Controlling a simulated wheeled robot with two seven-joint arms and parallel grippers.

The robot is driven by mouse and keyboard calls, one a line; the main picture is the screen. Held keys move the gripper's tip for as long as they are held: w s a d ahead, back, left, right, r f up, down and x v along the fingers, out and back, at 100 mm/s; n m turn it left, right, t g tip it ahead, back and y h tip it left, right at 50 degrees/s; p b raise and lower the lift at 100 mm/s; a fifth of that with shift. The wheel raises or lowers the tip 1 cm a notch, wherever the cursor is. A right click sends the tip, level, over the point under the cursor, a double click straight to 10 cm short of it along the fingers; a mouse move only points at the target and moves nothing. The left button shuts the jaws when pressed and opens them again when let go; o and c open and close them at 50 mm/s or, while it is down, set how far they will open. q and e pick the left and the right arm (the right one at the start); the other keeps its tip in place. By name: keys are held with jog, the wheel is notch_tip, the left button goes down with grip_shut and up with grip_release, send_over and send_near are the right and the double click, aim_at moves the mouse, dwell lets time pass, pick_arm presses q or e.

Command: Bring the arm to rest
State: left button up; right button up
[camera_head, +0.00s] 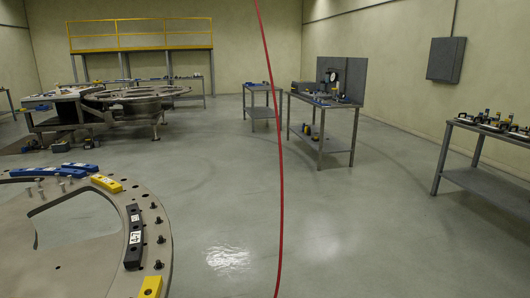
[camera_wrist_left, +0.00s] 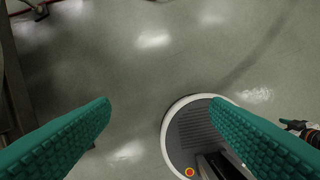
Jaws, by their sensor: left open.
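My left gripper (camera_wrist_left: 162,122) shows in the left wrist view as two green, textured fingers spread wide apart. Nothing is between them but the grey floor and, further down, part of my own round base. Neither gripper shows in the head view, and my right gripper cannot be made out in either view. In the head view, the metal turret plate (camera_head: 95,262) fills the lower left. On its rim sit a black block (camera_head: 134,236), yellow blocks (camera_head: 106,183) and blue blocks (camera_head: 80,168), with several dark bolts beside them.
A red cable (camera_head: 279,170) hangs down the middle of the head view. Workbenches (camera_head: 325,105) stand behind it, and another bench (camera_head: 490,130) with tools is at right. A large ring frame (camera_head: 135,95) stands at the back left. The floor (camera_head: 350,230) between is clear.

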pick_arm(q)
notch_tip(320, 180, down, 24)
jog(key=s+g, duration=0.1)
jog(key=s, duration=0.1)
jog(key=s+a+f+g, duration=0.1)
jog(key=s+a+f, duration=0.2)
jog(key=s+f, duration=1.2)
jog(key=shift+s, duration=0.65)
